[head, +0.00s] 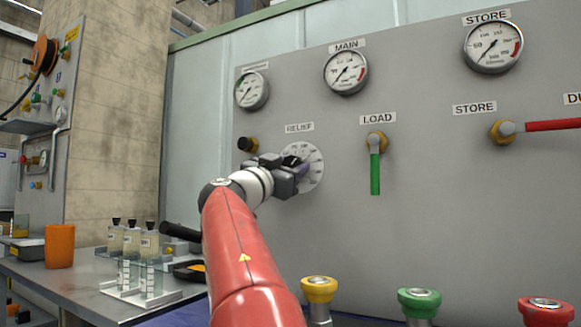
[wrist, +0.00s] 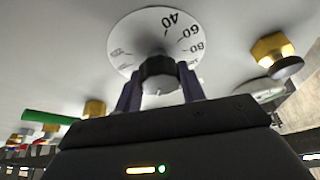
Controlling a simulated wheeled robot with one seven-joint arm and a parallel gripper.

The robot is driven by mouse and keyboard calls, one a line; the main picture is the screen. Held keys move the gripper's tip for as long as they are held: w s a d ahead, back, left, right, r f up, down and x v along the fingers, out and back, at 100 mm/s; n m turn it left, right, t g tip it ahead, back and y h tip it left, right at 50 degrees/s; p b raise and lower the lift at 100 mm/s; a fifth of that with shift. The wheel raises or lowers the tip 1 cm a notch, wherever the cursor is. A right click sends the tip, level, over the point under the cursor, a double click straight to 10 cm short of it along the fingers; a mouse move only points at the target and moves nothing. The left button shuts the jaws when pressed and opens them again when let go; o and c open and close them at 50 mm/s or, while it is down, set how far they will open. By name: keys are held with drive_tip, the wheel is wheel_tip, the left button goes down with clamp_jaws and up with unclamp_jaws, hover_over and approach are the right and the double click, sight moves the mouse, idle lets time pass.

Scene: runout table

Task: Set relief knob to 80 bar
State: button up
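The relief knob (wrist: 159,74) is a dark round knob at the middle of a white scale disc (wrist: 138,25) in the wrist view. The numbers 40, 60 and 80 are readable on the disc; others are too small or covered. My gripper (wrist: 162,80) has one finger on each side of the knob, and both appear to touch it. I cannot tell which number the knob points to. In the head view my gripper (head: 301,172) covers the knob, and the disc (head: 317,169) shows behind it under the RELIEF label (head: 299,128).
A green LOAD lever (head: 375,172) hangs just right of the disc, and a black-capped fitting (head: 248,144) sits to its left. A red lever (head: 552,125) is farther right. Gauges line the panel above. Bottles (head: 131,238) and an orange cup (head: 60,246) stand on the left bench.

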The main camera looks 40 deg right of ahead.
drive_tip(key=c, duration=0.4)
drive_tip(key=shift+c, duration=0.2)
